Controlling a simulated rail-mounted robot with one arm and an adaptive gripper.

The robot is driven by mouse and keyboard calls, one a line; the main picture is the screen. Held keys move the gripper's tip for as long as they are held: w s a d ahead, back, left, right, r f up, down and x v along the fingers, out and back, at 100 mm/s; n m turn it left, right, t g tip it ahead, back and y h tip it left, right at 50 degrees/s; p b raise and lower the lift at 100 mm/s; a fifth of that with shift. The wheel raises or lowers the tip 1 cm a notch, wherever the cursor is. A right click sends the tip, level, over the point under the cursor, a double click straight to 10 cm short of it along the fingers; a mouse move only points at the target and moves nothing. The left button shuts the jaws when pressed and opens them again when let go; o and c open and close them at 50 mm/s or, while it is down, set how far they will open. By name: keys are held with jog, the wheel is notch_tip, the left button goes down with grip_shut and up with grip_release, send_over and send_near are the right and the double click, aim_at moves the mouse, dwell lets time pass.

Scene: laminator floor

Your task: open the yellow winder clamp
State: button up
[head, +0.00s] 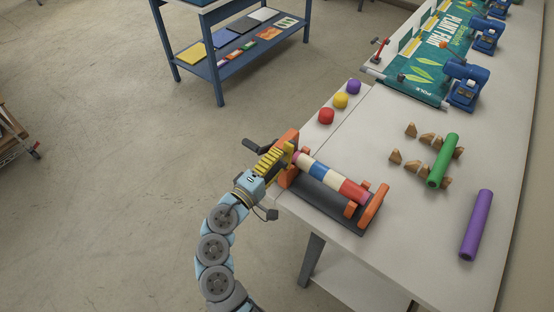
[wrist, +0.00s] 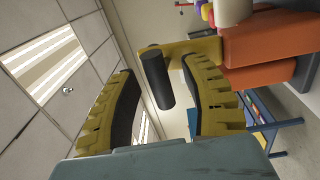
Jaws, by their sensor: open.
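The winder stands at the near left corner of the white table, with orange end brackets (head: 373,207) and a striped red, cream and blue roll (head: 326,176) lying across it. In the wrist view, the yellow clamp (wrist: 206,47) juts from the orange bracket (wrist: 262,45), and its dark cylindrical handle (wrist: 157,77) lies between my fingers. My gripper (head: 276,160) is at the winder's left end in the head view. Its two yellow, black-padded fingers also show in the wrist view (wrist: 160,90), open around the handle, with gaps visible. In the head view, I cannot separate the clamp from my yellow fingers.
Red (head: 326,116), yellow (head: 340,100) and purple (head: 354,87) pieces stand behind the winder. A green roll (head: 442,160) rests by brown wedges, and a purple roll (head: 476,225) lies at right. A blue rack (head: 217,84) stands behind.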

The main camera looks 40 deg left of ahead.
jog(key=s, duration=1.2)
jog(key=shift+d+f, duration=0.25)
jog(key=shift+w+f, duration=0.1)
